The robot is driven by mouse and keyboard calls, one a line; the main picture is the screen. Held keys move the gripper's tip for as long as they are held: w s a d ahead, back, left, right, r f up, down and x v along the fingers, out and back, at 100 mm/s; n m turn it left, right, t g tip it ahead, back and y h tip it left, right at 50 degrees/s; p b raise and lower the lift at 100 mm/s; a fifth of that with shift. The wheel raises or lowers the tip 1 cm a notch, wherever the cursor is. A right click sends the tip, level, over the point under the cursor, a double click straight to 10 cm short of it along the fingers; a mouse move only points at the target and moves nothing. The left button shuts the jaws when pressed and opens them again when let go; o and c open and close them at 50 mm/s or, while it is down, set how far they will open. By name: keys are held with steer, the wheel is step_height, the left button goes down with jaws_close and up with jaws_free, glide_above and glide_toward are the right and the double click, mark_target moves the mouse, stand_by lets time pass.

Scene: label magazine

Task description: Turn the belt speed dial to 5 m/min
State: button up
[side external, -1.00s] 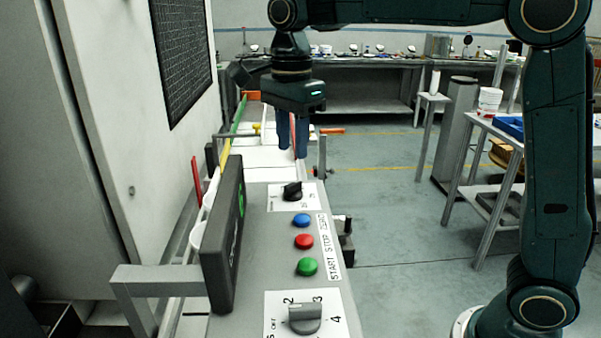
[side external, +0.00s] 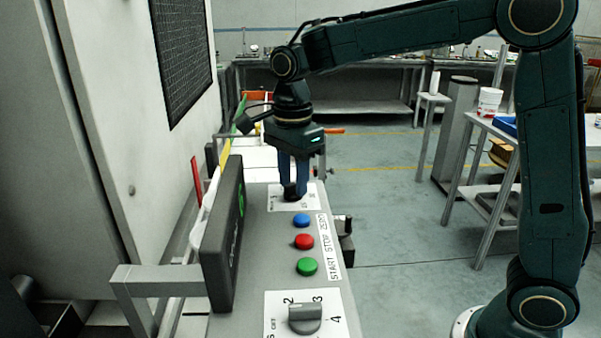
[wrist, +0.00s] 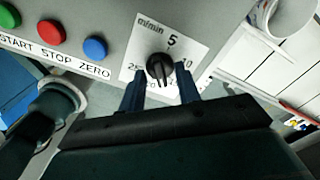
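The belt speed dial is a black knob (wrist: 160,68) on a white label (wrist: 193,50) marked m/min, with 5 above the knob and 10 to its right in the wrist view; a number starting with 2 is partly hidden at left. The knob's ridge runs roughly up and down there; I cannot tell which end points. In the side view the knob (side external: 291,194) is largely hidden by the fingers. My gripper (side external: 294,193) points down over it. In the wrist view the two blue fingers (wrist: 160,80) stand either side of the knob, with small gaps seeming to show.
Blue (side external: 302,220), red (side external: 304,242) and green (side external: 307,266) buttons line the grey panel beside the dial. A larger grey selector knob (side external: 305,319) is at the near end. A dark upright display box (side external: 224,236) stands along the panel's left side.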

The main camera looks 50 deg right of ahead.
jaws_close()
